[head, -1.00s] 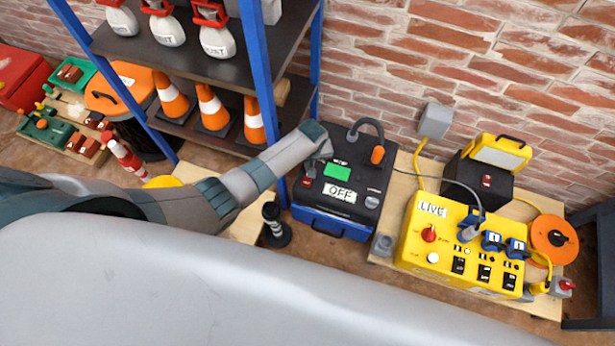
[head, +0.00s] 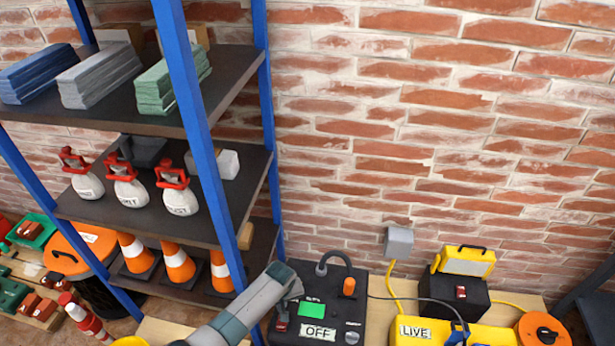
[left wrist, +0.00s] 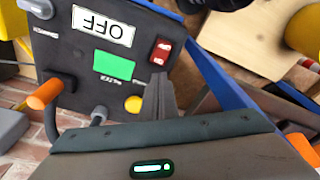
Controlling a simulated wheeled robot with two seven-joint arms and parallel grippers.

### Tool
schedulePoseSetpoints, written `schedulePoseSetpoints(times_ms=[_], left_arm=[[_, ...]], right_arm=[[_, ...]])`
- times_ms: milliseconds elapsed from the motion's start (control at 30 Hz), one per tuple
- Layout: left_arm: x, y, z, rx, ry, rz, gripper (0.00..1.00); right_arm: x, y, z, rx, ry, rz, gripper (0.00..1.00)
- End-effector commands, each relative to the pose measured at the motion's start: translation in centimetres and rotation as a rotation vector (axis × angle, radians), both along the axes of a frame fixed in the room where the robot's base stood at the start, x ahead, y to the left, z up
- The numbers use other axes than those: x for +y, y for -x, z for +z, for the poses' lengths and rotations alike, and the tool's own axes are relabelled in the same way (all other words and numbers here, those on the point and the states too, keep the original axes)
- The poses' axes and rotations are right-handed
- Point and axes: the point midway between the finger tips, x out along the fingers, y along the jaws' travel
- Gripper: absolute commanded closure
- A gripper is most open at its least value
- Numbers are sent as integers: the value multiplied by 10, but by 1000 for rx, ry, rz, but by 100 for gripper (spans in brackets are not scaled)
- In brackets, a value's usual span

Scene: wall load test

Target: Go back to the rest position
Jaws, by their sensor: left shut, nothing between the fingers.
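My left gripper shows in the left wrist view (left wrist: 157,98). Its fingers are closed together and empty, in front of the black load-test unit (left wrist: 80,70). Their tips appear just short of its red rocker switch (left wrist: 160,51); whether they touch it I cannot tell. The unit has a green screen (left wrist: 115,66) and an OFF label (left wrist: 103,27). In the head view, the black unit (head: 340,278) stands at bottom centre, and my left arm reaches up to its left side. The fingertips are hard to make out there. My right gripper is not in view.
A blue-framed shelf (head: 186,90) with stacked cloths, labelled bottles and cones stands left of the unit. A yellow box marked LIVE (head: 470,334), a yellow lamp (head: 467,262) and an orange reel (head: 530,330) are at right. A brick wall (head: 430,130) is behind.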

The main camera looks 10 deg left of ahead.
Motion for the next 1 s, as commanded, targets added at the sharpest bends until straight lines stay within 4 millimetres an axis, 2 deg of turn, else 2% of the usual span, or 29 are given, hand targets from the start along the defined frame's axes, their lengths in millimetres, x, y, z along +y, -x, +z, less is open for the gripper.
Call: schedulePoseSetpoints(times_ms=[167,367,567,700,900,1000], left_arm=[[-1,3,-3,-2,3,-8,100],[-6,29,-28,-28,35,-78,100],[-13,82,-69,-104,80,-226,100],[-14,127,-94,-180,92,-342,100],[-5,203,-118,-299,61,-507,100],[2,236,-122,-353,29,-580,100]], right_arm=[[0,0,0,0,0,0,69],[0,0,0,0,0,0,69],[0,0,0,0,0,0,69],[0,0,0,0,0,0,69],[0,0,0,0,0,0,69],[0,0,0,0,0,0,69]])
